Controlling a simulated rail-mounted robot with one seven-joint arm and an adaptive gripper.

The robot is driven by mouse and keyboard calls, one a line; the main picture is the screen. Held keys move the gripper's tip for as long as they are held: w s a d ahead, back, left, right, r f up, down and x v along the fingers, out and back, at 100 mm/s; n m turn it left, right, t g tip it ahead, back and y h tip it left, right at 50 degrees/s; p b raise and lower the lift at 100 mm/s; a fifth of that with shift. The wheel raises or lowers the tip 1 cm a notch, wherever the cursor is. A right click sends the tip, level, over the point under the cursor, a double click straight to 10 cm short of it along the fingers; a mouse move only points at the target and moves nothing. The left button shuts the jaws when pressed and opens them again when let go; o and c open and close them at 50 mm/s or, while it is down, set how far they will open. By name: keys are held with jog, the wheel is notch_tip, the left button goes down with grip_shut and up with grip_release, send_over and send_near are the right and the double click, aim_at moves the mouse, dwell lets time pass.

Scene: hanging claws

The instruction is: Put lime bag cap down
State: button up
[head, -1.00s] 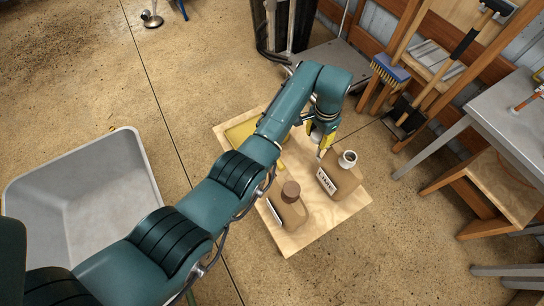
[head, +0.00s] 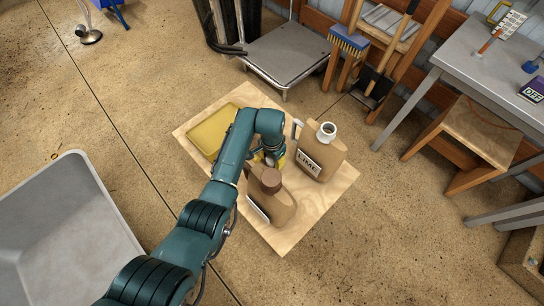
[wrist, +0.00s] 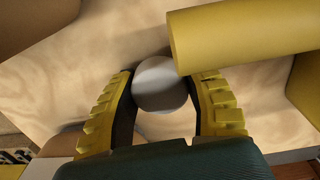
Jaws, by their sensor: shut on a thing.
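The lime bag (head: 318,158), tan with a "LIME" label, stands on the right of a plywood board (head: 318,208) in the head view. Its white neck is open and uncapped. In the wrist view my gripper (wrist: 167,76) is shut on a pale round cap (wrist: 160,88), held between its yellow ribbed fingers above pale wood. In the head view my gripper (head: 274,158) is low over the board, left of the lime bag and just behind the other bag. The cap is hidden there by my arm.
A second tan bag (head: 281,205) with a brown cap (head: 271,180) stands at the board's front. A yellow tray (head: 213,133) lies at its left; a thick yellow bar (wrist: 245,35) is close to my fingers. Bare board shows at the right front.

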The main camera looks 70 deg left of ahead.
jog(key=shift+r, duration=0.1)
jog(key=o, duration=0.7)
jog(key=shift+o, duration=0.2)
notch_tip(320, 180, up, 12)
jog(key=p, duration=0.6)
jog(key=shift+a, duration=0.15)
jog(key=shift+r, duration=0.1)
